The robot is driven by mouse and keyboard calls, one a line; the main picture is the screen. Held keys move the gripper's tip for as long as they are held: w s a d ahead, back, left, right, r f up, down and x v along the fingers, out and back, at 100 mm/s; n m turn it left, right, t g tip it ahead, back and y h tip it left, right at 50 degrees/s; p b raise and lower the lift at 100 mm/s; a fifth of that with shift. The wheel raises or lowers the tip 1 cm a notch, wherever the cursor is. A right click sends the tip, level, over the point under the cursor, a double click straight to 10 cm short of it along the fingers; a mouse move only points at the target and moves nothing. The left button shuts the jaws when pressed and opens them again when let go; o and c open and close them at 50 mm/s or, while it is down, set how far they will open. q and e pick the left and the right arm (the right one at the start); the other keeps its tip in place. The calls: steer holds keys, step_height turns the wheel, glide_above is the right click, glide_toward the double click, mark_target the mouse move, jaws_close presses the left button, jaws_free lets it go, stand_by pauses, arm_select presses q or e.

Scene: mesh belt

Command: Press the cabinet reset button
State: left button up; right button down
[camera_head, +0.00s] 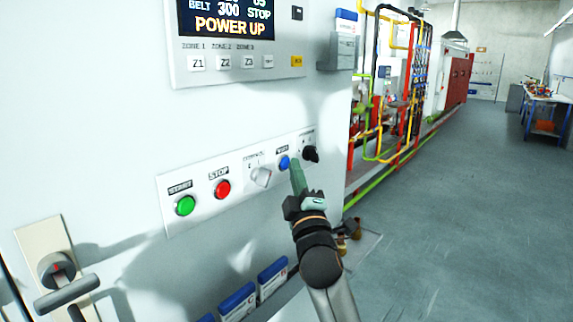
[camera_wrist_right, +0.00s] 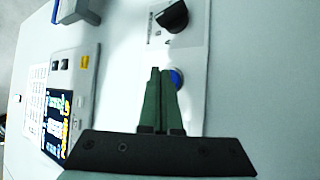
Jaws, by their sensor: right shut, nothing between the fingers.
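The blue reset button (camera_head: 284,163) sits on the white control strip (camera_head: 235,192) of the cabinet, between a grey selector knob (camera_head: 261,177) and a black rotary knob (camera_head: 311,154). My right gripper (camera_head: 296,166) is shut and empty, its green fingertips just right of the blue button in the head view. In the right wrist view the shut fingers (camera_wrist_right: 160,72) partly cover the blue button (camera_wrist_right: 177,78). I cannot tell whether the tips touch it. My left gripper is not in view.
A green start button (camera_head: 185,206) and a red stop button (camera_head: 222,188) are on the same strip. Above is a display (camera_head: 226,20) reading "POWER UP". A lever handle (camera_head: 66,287) juts out at lower left. Open floor (camera_head: 460,200) lies to the right.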

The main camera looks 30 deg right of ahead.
steer(key=shift+w+a, duration=0.2)
steer(key=shift+w, duration=0.25)
stand_by(0.4)
stand_by(0.3)
steer(key=shift+s+d+p, duration=0.3)
steer(key=shift+s+d, duration=0.05)
steer(key=shift+s, duration=0.5)
steer(key=s, duration=0.1)
steer(key=s+d+p, duration=0.1)
steer(key=s, duration=0.1)
steer(key=s+d+p, duration=0.1)
steer(key=shift+s, duration=0.3)
stand_by(0.5)
